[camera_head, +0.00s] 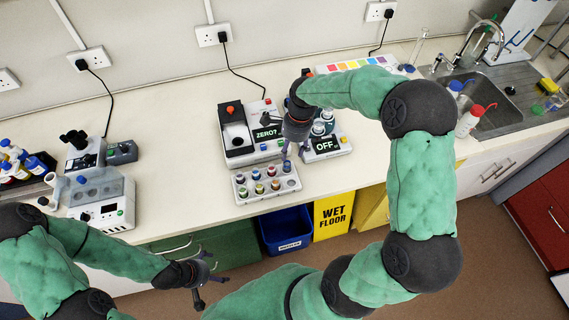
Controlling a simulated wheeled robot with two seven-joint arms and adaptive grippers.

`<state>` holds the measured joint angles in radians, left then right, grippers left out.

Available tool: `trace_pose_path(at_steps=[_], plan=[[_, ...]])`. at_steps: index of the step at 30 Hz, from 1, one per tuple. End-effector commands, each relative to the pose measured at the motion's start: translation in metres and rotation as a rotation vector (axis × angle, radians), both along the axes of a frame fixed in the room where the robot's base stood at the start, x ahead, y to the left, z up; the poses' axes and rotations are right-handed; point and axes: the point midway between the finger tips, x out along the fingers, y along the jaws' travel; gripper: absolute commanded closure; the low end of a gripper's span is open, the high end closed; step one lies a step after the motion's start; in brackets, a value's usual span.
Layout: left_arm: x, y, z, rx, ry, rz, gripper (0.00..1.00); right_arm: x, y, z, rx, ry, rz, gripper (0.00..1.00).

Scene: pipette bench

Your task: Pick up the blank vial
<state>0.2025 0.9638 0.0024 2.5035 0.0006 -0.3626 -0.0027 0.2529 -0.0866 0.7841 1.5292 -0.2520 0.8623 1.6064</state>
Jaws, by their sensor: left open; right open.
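A white vial rack (264,196) stands near the bench's front edge, holding several small vials with coloured tops in two rows. The labels are too small to read, so I cannot tell which one is the blank vial. My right gripper (294,152) is open and points down just behind the rack's right end, between the "ZERO?" device and the "OFF" device. Nothing shows between its fingers. My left gripper (208,284) is open and empty, low in front of the bench, away from the rack.
The "ZERO?" device (238,146) stands behind the rack, and the "OFF" device (328,152) with larger vials stands right of my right gripper. A white instrument (108,212) is at left. A sink (500,103) is at right. Bench left of the rack is clear.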

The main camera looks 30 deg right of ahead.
Motion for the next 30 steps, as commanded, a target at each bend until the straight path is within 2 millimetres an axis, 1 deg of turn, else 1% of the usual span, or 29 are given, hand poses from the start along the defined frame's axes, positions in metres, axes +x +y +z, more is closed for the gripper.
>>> trace_pose_path(at_steps=[1,4,14,22,25,30], plan=[[0.0,0.0,-0.002,0.0,0.001,0.0,0.0,0.0,0.001,-0.009,0.0,0.002,0.0,0.48],[0.0,0.0,-0.003,0.0,0.001,0.0,0.0,0.0,0.003,-0.021,0.0,0.001,0.0,0.48],[0.0,0.0,-0.005,0.0,0.0,0.0,0.0,0.002,0.006,-0.04,0.001,0.0,0.001,0.48],[0.0,0.0,-0.01,0.0,0.0,0.0,0.0,0.005,0.011,-0.077,0.0,0.001,0.002,0.48],[0.0,0.0,-0.01,0.0,0.0,0.0,0.0,0.005,0.011,-0.082,0.0,-0.002,0.001,0.48],[0.0,0.0,-0.01,0.0,0.0,0.0,0.0,0.005,0.011,-0.082,0.0,-0.003,0.001,0.48]])
